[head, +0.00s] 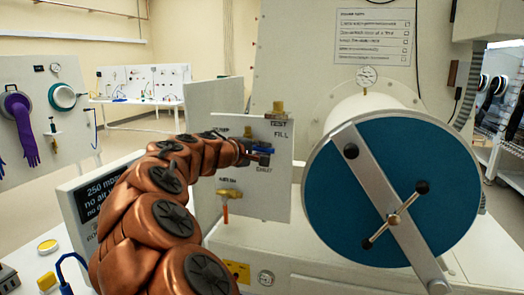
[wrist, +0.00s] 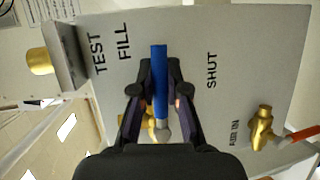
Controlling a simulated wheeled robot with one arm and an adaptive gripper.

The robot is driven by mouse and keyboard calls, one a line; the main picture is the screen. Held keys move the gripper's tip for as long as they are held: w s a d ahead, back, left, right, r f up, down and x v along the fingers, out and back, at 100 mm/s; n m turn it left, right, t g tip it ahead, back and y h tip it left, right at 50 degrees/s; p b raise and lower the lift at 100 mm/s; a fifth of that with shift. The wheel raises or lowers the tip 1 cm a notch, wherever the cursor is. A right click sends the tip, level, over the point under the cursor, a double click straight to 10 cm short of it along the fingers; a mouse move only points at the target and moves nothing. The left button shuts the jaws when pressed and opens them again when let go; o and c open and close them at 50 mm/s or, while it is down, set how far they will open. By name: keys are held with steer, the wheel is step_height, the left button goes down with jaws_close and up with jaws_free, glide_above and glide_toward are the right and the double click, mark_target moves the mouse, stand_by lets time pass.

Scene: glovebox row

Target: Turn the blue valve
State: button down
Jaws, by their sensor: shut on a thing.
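The blue valve has a flat blue handle (wrist: 159,75) on a grey upright panel (wrist: 215,30). My gripper (wrist: 160,92) is shut on the handle, with one dark finger on each side. A brass valve body (wrist: 148,128) is partly hidden behind the fingers. In the wrist view the label FILL is on the handle's left and SHUT on its right. In the head view my gripper (head: 258,153) reaches the panel (head: 275,190), and the blue handle (head: 264,149) lies roughly level between the labels.
A large chamber with a blue round door (head: 430,165) and crossbar stands close on the right. A sign (head: 100,200) stands behind my arm.

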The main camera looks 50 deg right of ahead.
steer(key=shift+r+n, duration=0.3)
stand_by(0.4)
steer(key=c, duration=1.2)
jaws_free()
steer(key=shift+o, duration=0.2)
steer(key=shift+a, duration=0.15)
steer(key=v, duration=1.1)
steer(key=shift+a, duration=0.45)
steer(key=shift+f, duration=0.15)
